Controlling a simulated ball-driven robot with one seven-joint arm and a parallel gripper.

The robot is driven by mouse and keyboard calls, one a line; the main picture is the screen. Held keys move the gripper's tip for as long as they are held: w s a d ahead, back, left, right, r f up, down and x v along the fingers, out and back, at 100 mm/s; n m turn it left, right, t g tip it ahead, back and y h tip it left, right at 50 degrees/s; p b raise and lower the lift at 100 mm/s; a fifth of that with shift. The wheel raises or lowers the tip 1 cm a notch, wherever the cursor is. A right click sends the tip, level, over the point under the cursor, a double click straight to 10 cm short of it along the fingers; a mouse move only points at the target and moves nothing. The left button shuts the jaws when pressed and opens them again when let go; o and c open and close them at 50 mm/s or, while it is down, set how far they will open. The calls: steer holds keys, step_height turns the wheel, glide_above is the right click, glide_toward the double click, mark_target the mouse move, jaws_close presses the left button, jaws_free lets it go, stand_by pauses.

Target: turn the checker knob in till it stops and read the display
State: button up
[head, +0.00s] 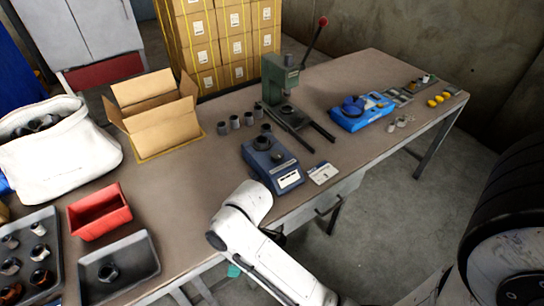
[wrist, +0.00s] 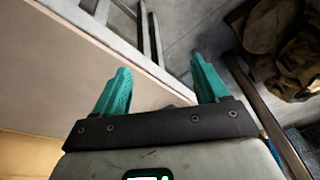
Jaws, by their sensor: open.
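The checker is a dark blue box (head: 270,168) on the table, near its front edge. A dark round knob (head: 262,143) sits on its top toward the back. A small pale display (head: 289,180) is on its front face; it is too small to read. My gripper (wrist: 160,65) has two teal fingers spread apart with nothing between them. In the head view only a bit of teal shows below the table's front edge, beneath my white arm, so the gripper is apart from the checker. The wrist view does not show the checker.
A white card (head: 323,173) lies right of the checker. A green press (head: 283,85) with a red-tipped lever stands behind it, with several dark cylinders to the left. A red bin (head: 98,212), grey trays and an open carton (head: 155,117) are left. The table front between is clear.

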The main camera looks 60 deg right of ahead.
steer(key=w+d+r+n, duration=0.2)
steer(key=w+d+n, duration=0.2)
steer(key=w, duration=0.3)
step_height(320, 180, up, 9)
steer(key=n+g+h+b, duration=0.2)
steer(key=n+b, duration=0.2)
steer(key=n, duration=0.7)
glide_above(277, 154)
step_height(277, 154, down, 10)
steer(key=shift+b, duration=0.95)
steer(key=shift+c, duration=0.4)
steer(key=c, duration=1)
